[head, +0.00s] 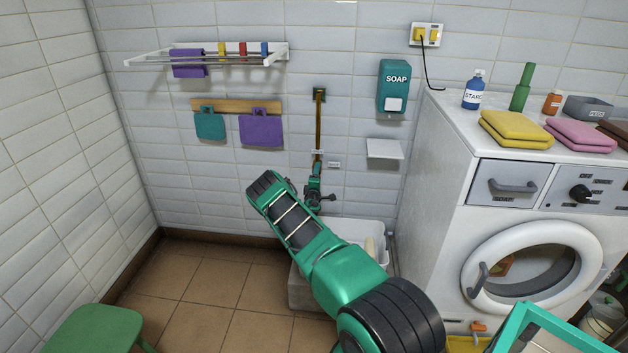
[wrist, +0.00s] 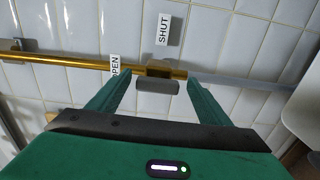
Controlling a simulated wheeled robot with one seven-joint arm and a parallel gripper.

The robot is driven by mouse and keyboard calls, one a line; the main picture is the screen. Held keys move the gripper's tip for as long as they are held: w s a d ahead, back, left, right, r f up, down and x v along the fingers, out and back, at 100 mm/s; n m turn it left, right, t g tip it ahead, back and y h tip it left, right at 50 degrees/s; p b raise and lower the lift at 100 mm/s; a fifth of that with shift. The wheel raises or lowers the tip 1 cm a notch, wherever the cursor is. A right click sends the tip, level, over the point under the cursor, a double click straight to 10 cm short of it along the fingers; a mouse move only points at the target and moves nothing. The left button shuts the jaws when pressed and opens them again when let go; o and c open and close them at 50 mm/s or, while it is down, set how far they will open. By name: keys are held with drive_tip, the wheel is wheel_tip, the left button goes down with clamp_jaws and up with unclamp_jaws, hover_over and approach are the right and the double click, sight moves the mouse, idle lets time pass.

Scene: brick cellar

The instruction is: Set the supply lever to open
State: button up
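The supply lever (wrist: 157,87) shows in the wrist view as a short grey handle at a brass fitting on the brass pipe (wrist: 60,58). It lies between the two green fingers of my gripper (wrist: 158,82). The fingers stand apart with gaps on both sides of the handle. An OPEN label (wrist: 115,65) is partly hidden beside the left finger, and a SHUT label (wrist: 163,28) is above the fitting. In the head view the pipe (head: 318,125) runs down the wall to my gripper (head: 314,178), which hides the lever. I cannot tell which label the handle points at.
A sink (head: 375,232) is below, partly behind my arm. The washing machine (head: 430,200) stands to the right, with a soap dispenser (head: 392,80) and a small shelf (head: 384,149) on the wall. A drying rack (head: 215,55) hangs left. A green stool (head: 95,325) stands front left.

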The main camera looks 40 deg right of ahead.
drive_tip(key=shift+a, duration=0.15)
drive_tip(key=v, duration=1)
drive_tip(key=shift+s+a, duration=0.15)
drive_tip(key=shift+s, duration=0.05)
idle(0.3)
